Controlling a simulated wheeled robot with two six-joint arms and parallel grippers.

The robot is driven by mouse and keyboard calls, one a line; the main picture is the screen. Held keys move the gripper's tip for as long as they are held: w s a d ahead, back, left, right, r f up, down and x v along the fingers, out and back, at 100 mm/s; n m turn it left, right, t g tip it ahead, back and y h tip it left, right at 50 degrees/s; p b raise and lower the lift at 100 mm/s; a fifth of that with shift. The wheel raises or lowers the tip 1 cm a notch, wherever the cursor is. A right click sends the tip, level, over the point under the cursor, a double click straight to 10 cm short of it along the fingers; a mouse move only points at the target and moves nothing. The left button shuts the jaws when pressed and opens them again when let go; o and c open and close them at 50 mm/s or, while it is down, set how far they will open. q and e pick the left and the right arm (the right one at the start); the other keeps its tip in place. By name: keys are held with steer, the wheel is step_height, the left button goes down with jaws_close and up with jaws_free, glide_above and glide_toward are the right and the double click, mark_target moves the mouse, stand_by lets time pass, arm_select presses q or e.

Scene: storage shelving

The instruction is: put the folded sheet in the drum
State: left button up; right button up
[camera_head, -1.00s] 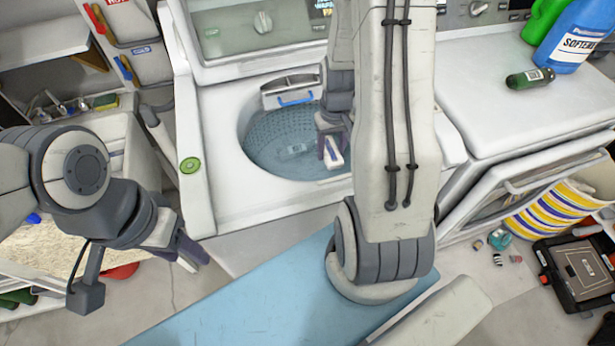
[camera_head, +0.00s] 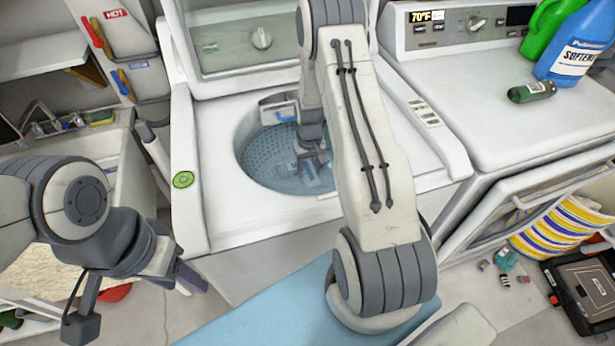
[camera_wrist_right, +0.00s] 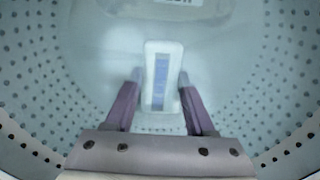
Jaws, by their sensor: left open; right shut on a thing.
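The drum (camera_head: 260,158) is the blue-grey perforated tub of the open top-loading washer. My right gripper (camera_head: 312,160) reaches down inside it, partly hidden by my own forearm. In the right wrist view, my right gripper (camera_wrist_right: 162,108) is shut on a slim white piece with a blue stripe, which I take to be the folded sheet (camera_wrist_right: 162,62). It points toward the drum floor, and I cannot tell whether it touches it. My left gripper (camera_head: 188,278) is open and empty, in front of the washer at left.
The washer's raised lid (camera_head: 245,40) stands behind the drum. A blue mat (camera_head: 260,305) lies on the floor. A sink (camera_head: 105,150) is at left.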

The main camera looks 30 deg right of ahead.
mark_target(308, 178)
steer(key=shift+w+f, duration=0.25)
steer(key=shift+w, duration=0.1)
steer(key=shift+f, duration=0.2)
step_height(308, 178, down, 4)
steer(key=shift+r+p, duration=0.15)
steer(key=shift+p, duration=0.2)
steer(key=shift+w, duration=0.1)
steer(key=shift+f+b, duration=0.5)
steer(key=shift+f, duration=0.1)
steer(key=o, duration=1.3)
step_height(308, 178, up, 13)
steer(key=shift+r, duration=0.15)
